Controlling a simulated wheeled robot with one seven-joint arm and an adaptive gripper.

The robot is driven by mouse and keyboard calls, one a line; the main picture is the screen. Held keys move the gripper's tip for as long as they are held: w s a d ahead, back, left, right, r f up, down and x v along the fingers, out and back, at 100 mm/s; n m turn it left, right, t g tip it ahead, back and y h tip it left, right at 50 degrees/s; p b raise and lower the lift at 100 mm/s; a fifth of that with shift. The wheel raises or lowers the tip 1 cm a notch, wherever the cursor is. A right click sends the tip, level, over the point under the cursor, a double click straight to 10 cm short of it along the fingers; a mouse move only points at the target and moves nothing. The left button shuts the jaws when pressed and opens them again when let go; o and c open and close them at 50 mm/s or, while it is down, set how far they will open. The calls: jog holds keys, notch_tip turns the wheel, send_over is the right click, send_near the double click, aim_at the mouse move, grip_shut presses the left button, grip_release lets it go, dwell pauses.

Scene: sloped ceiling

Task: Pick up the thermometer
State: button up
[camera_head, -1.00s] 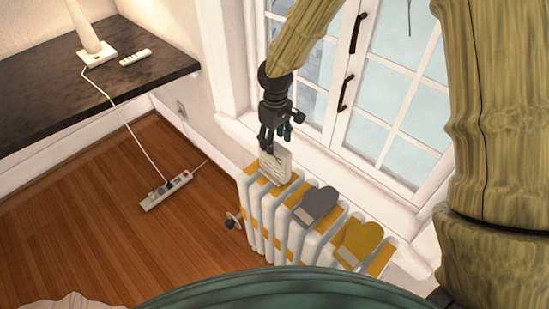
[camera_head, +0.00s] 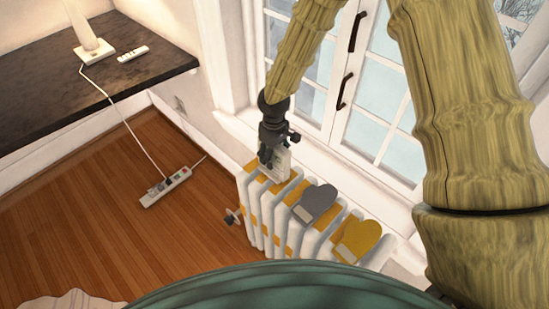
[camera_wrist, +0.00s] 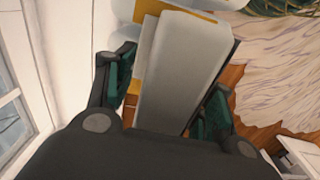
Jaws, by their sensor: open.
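The likely thermometer is a small pale, flat, upright piece (camera_head: 284,165) at the far end of the radiator top. My gripper (camera_head: 268,162) hangs over it from above and partly hides it in the head view. In the wrist view a pale grey slab (camera_wrist: 180,65), apparently the same thing, lies between the two green-padded fingers of my gripper (camera_wrist: 165,98). The fingers are open, one on each side, and no grip shows. The slab's near end is hidden behind the gripper body.
A white radiator (camera_head: 282,230) with yellow patches stands below the window. A grey mitten (camera_head: 315,203) and a yellow mitten (camera_head: 357,240) lie on it. A window (camera_head: 375,100) is close behind. A power strip (camera_head: 166,187) lies on the floor at left, below a dark shelf (camera_head: 60,90).

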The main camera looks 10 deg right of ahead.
grip_shut()
dwell(0.3)
